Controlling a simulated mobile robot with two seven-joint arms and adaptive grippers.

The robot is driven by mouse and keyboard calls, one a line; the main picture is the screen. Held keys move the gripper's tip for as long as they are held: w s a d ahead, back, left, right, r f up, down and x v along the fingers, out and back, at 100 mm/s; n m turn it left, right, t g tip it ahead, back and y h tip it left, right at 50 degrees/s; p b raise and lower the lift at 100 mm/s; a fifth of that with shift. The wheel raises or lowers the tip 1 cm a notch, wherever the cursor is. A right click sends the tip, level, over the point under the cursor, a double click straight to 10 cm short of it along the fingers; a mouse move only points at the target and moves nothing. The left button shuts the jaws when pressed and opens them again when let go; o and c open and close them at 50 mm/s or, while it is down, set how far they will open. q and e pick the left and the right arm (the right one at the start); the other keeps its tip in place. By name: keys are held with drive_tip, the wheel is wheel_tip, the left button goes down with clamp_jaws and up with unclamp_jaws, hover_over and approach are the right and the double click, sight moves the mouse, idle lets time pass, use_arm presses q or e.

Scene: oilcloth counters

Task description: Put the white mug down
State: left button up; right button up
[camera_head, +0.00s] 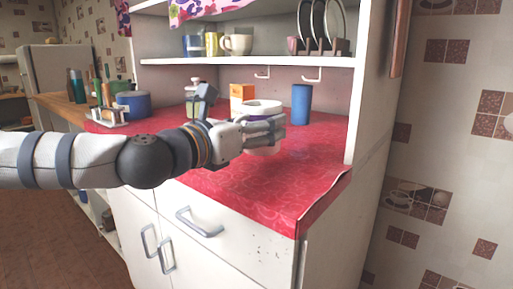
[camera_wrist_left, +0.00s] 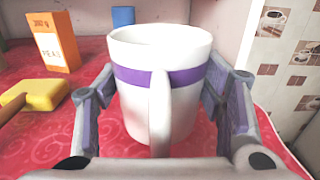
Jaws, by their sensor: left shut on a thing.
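The white mug (camera_head: 262,107) has a purple band and is at the end of my left gripper (camera_head: 268,132), over the red counter (camera_head: 245,188). In the left wrist view the mug (camera_wrist_left: 140,100) is upright, its handle facing the wrist camera. The left gripper's fingers (camera_wrist_left: 160,88) are shut on it, one on each side. Its base is low over the red cloth; I cannot tell whether it touches. In the head view the fingers hide part of the mug. My right gripper is in neither view.
An orange box (camera_head: 241,96) and a blue cylinder (camera_head: 301,104) stand behind the mug. A yellow sponge-like block (camera_wrist_left: 38,95) lies to its left in the wrist view. A shelf (camera_head: 250,61) with cups and plates is above. The counter's front right is clear.

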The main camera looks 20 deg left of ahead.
use_arm(q)
wheel_tip(320, 180, down, 3)
drive_tip(key=shift+f, duration=0.1)
drive_tip(key=shift+a, duration=0.1)
drive_tip(key=shift+r, duration=0.2)
drive_tip(key=shift+f+b, duration=0.3)
drive_tip(key=shift+b, duration=0.05)
drive_tip(key=o, duration=1.4)
drive_tip(key=shift+r, duration=0.1)
